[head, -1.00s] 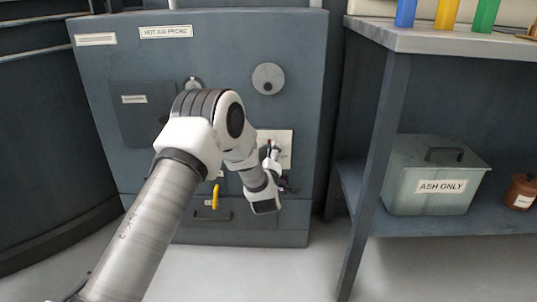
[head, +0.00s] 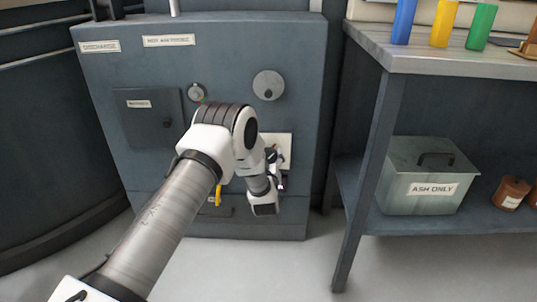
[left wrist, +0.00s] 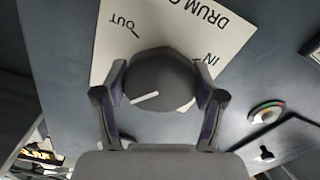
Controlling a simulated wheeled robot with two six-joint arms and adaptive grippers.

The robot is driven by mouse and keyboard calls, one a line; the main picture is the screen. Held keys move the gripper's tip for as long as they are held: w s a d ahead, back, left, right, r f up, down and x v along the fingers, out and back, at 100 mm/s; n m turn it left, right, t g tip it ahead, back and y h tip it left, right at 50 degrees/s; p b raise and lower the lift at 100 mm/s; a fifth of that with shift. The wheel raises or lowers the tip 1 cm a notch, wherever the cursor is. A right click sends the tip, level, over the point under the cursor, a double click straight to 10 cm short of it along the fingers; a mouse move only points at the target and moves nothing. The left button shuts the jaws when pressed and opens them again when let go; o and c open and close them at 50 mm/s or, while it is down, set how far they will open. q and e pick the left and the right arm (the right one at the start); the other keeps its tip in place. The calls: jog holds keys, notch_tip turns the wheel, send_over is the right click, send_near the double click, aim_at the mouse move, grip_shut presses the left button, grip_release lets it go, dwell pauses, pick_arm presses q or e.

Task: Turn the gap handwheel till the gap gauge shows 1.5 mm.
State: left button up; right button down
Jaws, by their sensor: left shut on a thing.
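My left gripper (head: 279,160) is at the white plate (head: 285,140) on the grey cabinet's front; my own arm hides much of it in the head view. In the left wrist view, my left gripper (left wrist: 162,95) is shut on a round dark knob (left wrist: 165,70) with a white pointer line. The plate (left wrist: 105,45) there reads "DRUM", "OUT" and "IN", upside down. A grey disc with a small dark knob (head: 268,80), which looks like a handwheel, sits above the plate, untouched. A small round dial (head: 196,92) is left of it; I cannot read it. My right gripper is out of view.
A dial with a coloured arc (left wrist: 266,111) shows at the right of the left wrist view. A yellow handle (head: 218,195) is low on the cabinet. A bench (head: 440,62) stands to the right, with an "ASH ONLY" bin (head: 400,185) on its lower shelf. Floor is clear in front.

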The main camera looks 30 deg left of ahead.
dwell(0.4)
pick_arm(q)
jog(key=o, duration=1.1)
jog(key=shift+o, duration=0.2)
jog(key=v, duration=1.2)
jog(key=shift+a, duration=0.1)
